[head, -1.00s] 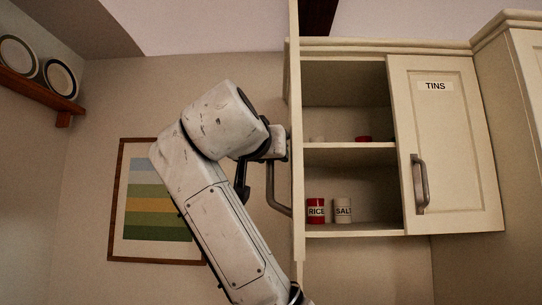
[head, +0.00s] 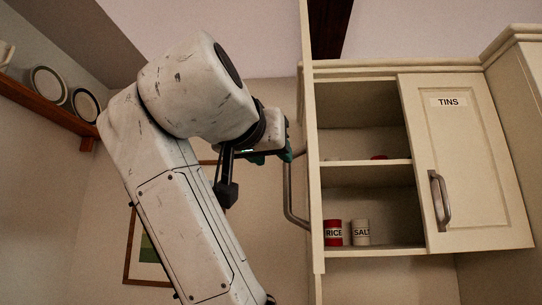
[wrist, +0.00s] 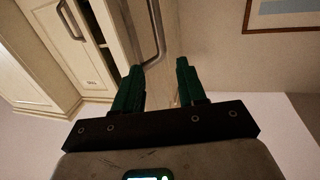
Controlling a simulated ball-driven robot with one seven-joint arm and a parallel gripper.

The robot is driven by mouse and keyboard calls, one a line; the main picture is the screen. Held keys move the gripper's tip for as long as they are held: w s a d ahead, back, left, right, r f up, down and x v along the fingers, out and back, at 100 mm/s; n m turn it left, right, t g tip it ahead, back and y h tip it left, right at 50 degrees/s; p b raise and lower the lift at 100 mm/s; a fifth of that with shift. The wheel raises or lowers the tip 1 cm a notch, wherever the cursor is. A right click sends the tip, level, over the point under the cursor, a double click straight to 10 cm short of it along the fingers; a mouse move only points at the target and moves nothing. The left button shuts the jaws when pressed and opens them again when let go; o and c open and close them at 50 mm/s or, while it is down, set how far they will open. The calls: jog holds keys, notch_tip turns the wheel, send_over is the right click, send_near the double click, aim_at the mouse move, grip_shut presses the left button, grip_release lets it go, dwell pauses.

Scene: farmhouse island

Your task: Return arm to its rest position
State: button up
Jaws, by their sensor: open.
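My arm is raised in the left half of the head view, with my gripper (head: 286,155) turned toward the open left cabinet door (head: 308,240). In the wrist view my gripper (wrist: 159,72) shows two green fingers, spread apart with nothing between them. The door's grey bar handle (head: 289,200) is close to the fingers in the head view. In the wrist view the handle (wrist: 157,30) lies beyond the fingertips, outside them. I cannot tell the exact gap to it.
The wall cabinet (head: 365,105) is open on its left side. A red RICE tin (head: 333,232) and a white SALT tin (head: 361,233) stand on its bottom shelf. The door labelled TINS (head: 465,170) is shut. A plate shelf (head: 40,112) and a picture (head: 143,255) are at left.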

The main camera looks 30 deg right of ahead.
jog(key=shift+w+f, duration=0.1)
jog(key=w+f+n+y, duration=0.2)
jog(key=w+f, duration=0.1)
jog(key=f, duration=0.9)
jog(key=w+d+f+n+g+y, duration=0.1)
jog(key=w+f+n+y, duration=0.2)
jog(key=f, duration=0.9)
jog(key=w+f+n+y, duration=0.15)
jog(key=w+f, duration=0.25)
jog(key=f, duration=0.8)
jog(key=s+f+n+g+y, duration=0.15)
jog(key=s+f, duration=0.25)
jog(key=f, duration=0.8)
jog(key=s+f+g+y, duration=0.2)
jog(key=s+f+y, duration=0.1)
jog(key=f, duration=0.9)
jog(key=s+f+n+g+y, duration=0.1)
jog(key=s+f+g, duration=0.1)
jog(key=s+f, duration=0.8)
jog(key=s+f+g, duration=0.1)
jog(key=s+f, duration=0.3)
jog(key=s, duration=0.3)
jog(key=s+f+g+y, duration=0.1)
jog(key=s+f, duration=0.4)
jog(key=s, duration=0.3)
jog(key=s+f+n+g+y, duration=0.1)
jog(key=s+f, duration=0.4)
jog(key=s, duration=0.3)
jog(key=shift+d, duration=0.3)
